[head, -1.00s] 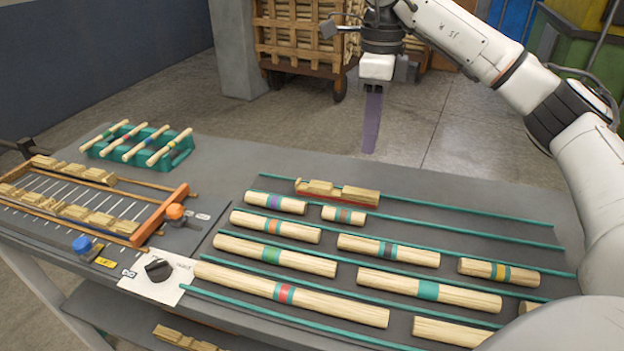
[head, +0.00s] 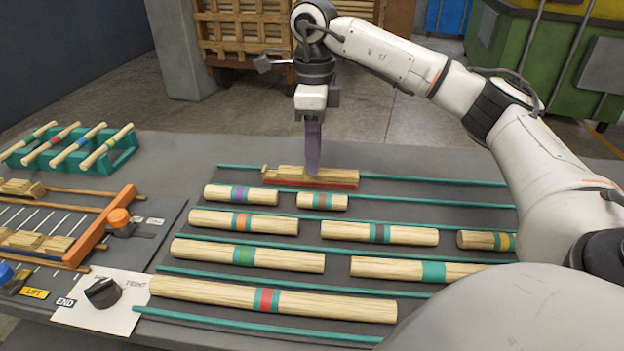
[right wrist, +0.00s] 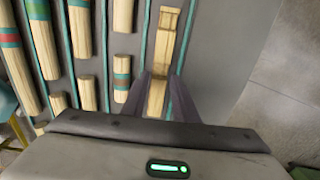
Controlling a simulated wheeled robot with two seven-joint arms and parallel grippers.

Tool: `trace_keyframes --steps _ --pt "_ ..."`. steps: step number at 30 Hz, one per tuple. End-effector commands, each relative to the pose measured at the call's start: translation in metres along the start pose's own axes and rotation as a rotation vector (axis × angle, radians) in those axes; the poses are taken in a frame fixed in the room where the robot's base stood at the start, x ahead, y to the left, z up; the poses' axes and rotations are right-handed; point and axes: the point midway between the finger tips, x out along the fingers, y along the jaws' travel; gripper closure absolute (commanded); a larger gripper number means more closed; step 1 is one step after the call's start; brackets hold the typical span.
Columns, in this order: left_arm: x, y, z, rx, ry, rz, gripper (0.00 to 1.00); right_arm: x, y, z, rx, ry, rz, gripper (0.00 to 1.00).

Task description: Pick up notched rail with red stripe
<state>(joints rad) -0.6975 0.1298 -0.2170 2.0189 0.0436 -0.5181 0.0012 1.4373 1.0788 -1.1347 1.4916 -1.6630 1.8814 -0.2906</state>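The notched rail (head: 341,177) is pale wood with a red stripe along its lower side. It lies at the far row of the grey table in the head view, and its notched top shows in the right wrist view (right wrist: 164,48). My right gripper (head: 313,170) points straight down at the middle of the rail. In the right wrist view its two fingers (right wrist: 160,88) stand on either side of the rail's near part, open, with narrow gaps beside the wood. The finger tips partly hide the rail in the head view. My left gripper is not in view.
Round wooden rods with coloured bands, such as the purple-banded one (head: 241,195) and the short teal-banded one (head: 322,201), lie in rows between green strips (head: 420,202). A green rack (head: 118,158) holds several spindles at the left. An orange-barred fixture (head: 100,228) stands nearer.

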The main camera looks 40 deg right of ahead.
Motion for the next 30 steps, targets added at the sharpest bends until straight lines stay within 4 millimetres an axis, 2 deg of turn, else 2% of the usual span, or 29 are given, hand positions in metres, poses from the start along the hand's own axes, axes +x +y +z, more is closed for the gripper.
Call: trace_keyframes --steps 3,9,15,20,27,30 --pt "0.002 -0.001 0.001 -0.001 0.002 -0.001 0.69 0.021 0.001 0.002 0.001 0.003 0.001 0.73" --pt "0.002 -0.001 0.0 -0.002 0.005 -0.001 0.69 0.037 0.001 0.002 0.002 0.002 0.0 0.73" --pt "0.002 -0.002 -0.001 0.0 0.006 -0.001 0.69 0.037 0.001 0.002 0.001 0.001 0.0 0.73" --pt "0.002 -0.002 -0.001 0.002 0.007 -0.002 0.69 0.037 0.001 0.002 0.001 0.001 0.0 0.99" --pt "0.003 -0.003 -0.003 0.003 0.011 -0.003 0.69 0.036 0.001 0.002 0.0 0.0 0.0 1.0" --pt "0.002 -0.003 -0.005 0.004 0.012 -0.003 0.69 0.029 0.001 0.003 0.0 -0.001 -0.001 1.0"
